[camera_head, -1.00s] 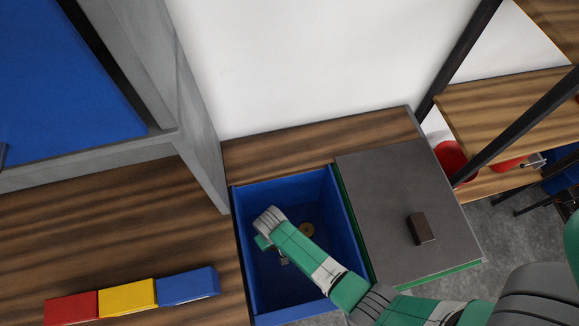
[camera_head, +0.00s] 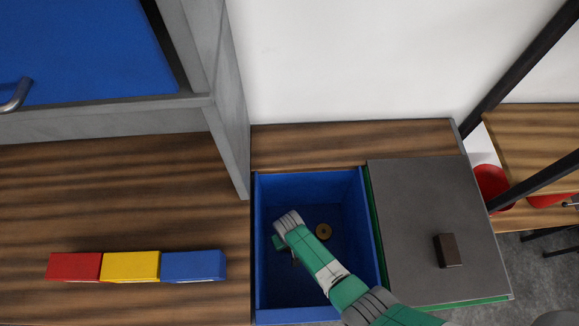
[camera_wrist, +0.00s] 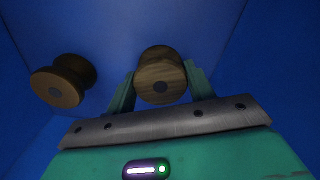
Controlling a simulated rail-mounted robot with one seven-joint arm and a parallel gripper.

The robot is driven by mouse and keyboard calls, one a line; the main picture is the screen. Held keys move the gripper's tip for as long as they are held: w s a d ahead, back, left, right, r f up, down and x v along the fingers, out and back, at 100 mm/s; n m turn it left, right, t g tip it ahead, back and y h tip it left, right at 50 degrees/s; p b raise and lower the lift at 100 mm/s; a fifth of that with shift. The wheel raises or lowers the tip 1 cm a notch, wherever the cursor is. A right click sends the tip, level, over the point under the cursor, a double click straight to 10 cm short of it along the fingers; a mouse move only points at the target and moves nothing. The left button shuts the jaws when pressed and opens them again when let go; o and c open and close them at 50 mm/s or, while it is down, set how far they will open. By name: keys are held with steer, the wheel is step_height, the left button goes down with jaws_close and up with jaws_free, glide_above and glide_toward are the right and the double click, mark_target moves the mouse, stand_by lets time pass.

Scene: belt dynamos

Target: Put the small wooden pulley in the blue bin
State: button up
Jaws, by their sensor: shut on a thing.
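The blue bin (camera_head: 263,285) is an open, deep box set in the wooden counter. My gripper (camera_wrist: 161,76) is over or inside it, with blue surfaces all around in the wrist view. The jaws are shut on a small wooden pulley (camera_wrist: 159,84), a spool with a dark centre. A second wooden pulley (camera_wrist: 58,86) lies on the bin floor, left of the gripper in the wrist view. A pulley also shows in the bin in the head view (camera_head: 323,231), to the right of my wrist. My arm hides the fingertips and held pulley there.
Right of the bin is a grey lid (camera_head: 415,205) with a dark block handle (camera_head: 447,250). Red (camera_head: 74,267), yellow (camera_head: 131,267) and blue (camera_head: 194,266) blocks stand in a row on the left counter. A grey post (camera_head: 222,110) rises behind the bin's left corner.

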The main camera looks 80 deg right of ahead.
steer(key=o, duration=1)
step_height(320, 180, up, 12)
steer(key=p, duration=0.5)
steer(key=shift+p, duration=0.35)
steer(key=shift+r, duration=0.1)
